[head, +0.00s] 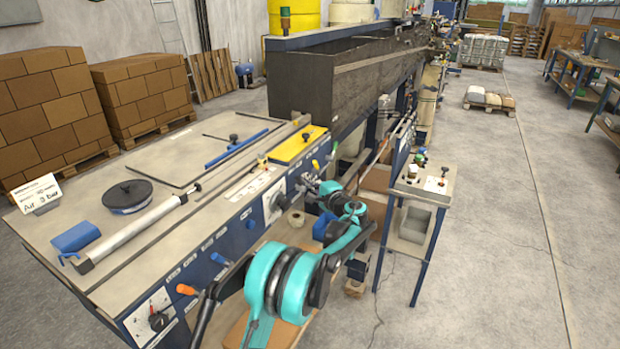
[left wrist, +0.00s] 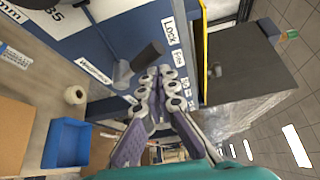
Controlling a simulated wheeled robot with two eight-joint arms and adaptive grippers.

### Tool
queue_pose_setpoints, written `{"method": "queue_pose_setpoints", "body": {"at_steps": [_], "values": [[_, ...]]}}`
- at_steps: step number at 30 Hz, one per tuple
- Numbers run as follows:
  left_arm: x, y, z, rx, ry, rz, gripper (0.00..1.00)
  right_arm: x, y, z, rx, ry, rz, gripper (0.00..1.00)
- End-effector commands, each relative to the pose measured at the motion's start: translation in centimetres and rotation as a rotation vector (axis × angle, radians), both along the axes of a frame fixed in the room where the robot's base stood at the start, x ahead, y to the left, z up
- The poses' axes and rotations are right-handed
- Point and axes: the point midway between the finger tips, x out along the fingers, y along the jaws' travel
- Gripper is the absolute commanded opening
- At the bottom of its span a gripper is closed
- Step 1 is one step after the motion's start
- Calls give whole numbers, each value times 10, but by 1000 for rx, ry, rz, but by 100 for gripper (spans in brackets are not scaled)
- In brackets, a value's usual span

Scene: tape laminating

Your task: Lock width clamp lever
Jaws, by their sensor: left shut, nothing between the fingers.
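The width clamp lever shows in the left wrist view as a dark handle (left wrist: 148,54) on a grey pivot on the blue machine front. Its handle points up and right, toward the Lock label (left wrist: 171,31); the Free label (left wrist: 178,58) is just below that. My left gripper (left wrist: 159,74) is shut and empty, with its fingertips just below the handle. I cannot tell whether they touch it. In the head view my left gripper (head: 312,188) is at the machine's front panel, and I cannot make out the lever clearly there. My right gripper is not in view.
A control stand (head: 424,180) is right of my left arm. A blue bin (left wrist: 67,143) and a tape roll (left wrist: 75,95) sit below the panel. Open floor lies farther right.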

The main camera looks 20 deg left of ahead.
Motion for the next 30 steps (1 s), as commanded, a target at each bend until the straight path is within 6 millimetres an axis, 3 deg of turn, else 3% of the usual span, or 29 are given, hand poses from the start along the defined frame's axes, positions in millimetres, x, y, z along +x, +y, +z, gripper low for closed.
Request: {"method": "queue_pose_setpoints", "body": {"at_steps": [30], "values": [[-10,3,-2,-2,2,8,0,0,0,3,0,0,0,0]]}}
